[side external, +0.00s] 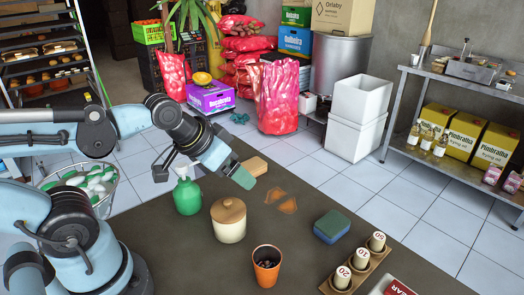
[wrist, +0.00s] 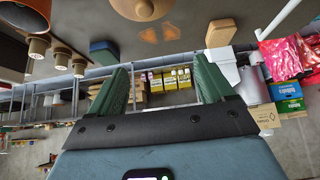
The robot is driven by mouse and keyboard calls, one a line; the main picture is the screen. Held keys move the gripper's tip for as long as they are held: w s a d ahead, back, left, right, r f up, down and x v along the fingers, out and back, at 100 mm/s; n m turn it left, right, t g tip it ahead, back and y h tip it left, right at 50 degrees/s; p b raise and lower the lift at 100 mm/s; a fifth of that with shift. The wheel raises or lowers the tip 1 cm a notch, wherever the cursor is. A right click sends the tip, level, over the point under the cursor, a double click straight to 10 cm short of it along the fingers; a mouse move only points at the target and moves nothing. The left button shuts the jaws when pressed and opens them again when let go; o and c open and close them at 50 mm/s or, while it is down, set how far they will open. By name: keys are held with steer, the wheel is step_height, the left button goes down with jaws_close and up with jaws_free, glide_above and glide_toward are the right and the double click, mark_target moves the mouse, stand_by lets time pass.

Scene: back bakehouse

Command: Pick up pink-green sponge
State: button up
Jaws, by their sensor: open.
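No plainly pink-green sponge shows. A sponge-like block (side external: 331,227) with a green top and blue sides lies flat on the dark table (side external: 190,245), right of middle; it also shows at the upper left of the wrist view (wrist: 103,50). My gripper (side external: 243,178) is in the air above the far part of the table, left of and behind the block, well apart from it. In the wrist view its two green fingers (wrist: 163,80) are spread, with nothing between them. A tan block (side external: 254,166) lies near the gripper, partly hidden by it in the side view.
A green bottle (side external: 187,196), a jar with a wooden lid (side external: 229,222) and an orange cup (side external: 266,268) stand left and in front of the block. Flat orange-brown pieces (side external: 286,204) lie behind it. A wooden rack (side external: 357,272) with numbered cups stands front right.

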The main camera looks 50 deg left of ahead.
steer(key=shift+o, duration=0.2)
steer(key=shift+o, duration=0.5)
steer(key=shift+w+a+r, duration=0.1)
steer(key=shift+w+a, duration=0.1)
steer(key=shift+w, duration=0.05)
steer(key=w+a+g, duration=0.2)
steer(key=w+a, duration=0.4)
steer(key=a, duration=0.1)
glide_toward(252, 164)
steer(key=shift+g, duration=0.3)
steer(key=shift+w+x, duration=0.1)
steer(key=shift+x, duration=2.2)
steer(key=shift+w+x, duration=0.15)
steer(key=shift+x, duration=2.15)
steer(key=shift+r, duration=0.1)
